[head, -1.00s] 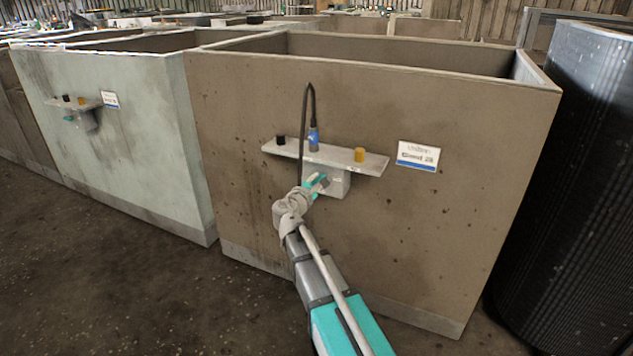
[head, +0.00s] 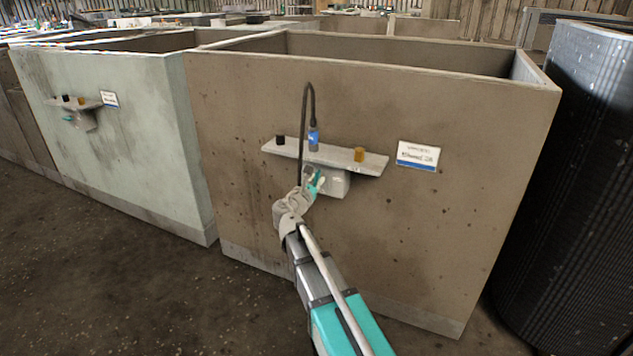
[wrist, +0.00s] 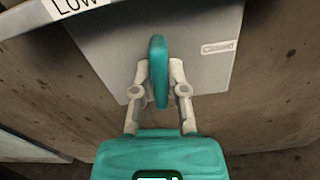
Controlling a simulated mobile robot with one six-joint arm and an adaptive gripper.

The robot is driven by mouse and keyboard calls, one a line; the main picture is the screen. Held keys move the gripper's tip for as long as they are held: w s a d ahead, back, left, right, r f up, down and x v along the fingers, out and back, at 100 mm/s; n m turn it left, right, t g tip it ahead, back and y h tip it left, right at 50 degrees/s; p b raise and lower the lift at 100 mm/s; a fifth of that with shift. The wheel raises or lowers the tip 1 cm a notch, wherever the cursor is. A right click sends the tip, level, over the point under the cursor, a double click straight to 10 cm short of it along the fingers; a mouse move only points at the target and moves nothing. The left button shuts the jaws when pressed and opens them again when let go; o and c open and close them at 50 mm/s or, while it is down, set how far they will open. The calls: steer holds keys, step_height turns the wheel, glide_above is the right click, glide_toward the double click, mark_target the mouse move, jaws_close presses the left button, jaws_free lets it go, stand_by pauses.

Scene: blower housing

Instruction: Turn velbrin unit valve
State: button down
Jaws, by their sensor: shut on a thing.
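The valve is a teal handle (wrist: 158,70) on a grey box (wrist: 205,45) in the wrist view. The handle stands upright in that picture, and a "Closed" label (wrist: 218,47) is on the box to its right. My gripper (wrist: 160,72) has its two pale fingers closed on the handle, one on each side. In the head view the grey valve box (head: 335,184) hangs under a shelf on the brown bin. My gripper (head: 314,178) reaches its left part there and partly hides the teal handle.
A white label (head: 418,156) is on the brown bin (head: 420,240). A dark ribbed cylinder (head: 575,180) stands right. A pale green bin (head: 150,165) stands left.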

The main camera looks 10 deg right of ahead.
stand_by(0.3)
steer(key=c, duration=0.7)
jaws_free()
steer(key=shift+o, duration=0.2)
steer(key=shift+s, duration=0.1)
steer(key=v, duration=1.1)
steer(key=shift+s+a, duration=0.2)
steer(key=shift+s, duration=0.1)
